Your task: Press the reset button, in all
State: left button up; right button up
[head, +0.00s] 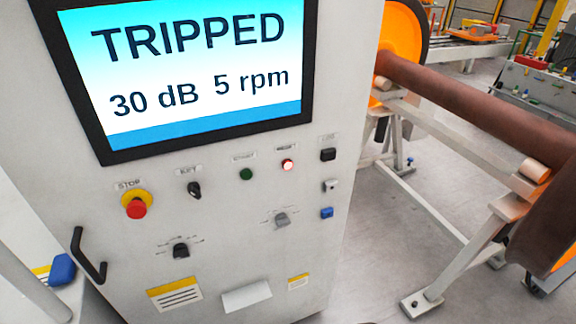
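The control cabinet (115,225) fills the left and middle of the head view. Its front panel has a small round button (287,165) glowing whitish red, under a small label that is blurred but seems to read RESET. A green button (246,174) sits to its left, under another blurred label. The screen (200,70) above reads TRIPPED, 30 dB and 5 rpm. Neither of my grippers is in view, and nothing covers the buttons.
A red stop button (136,208) on a yellow base and a black key switch (194,189) are further left. Two selector knobs sit lower. A black handle (88,256) sticks out at lower left. A rusty wheelset axle (470,105) on a pale frame stands right of the cabinet.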

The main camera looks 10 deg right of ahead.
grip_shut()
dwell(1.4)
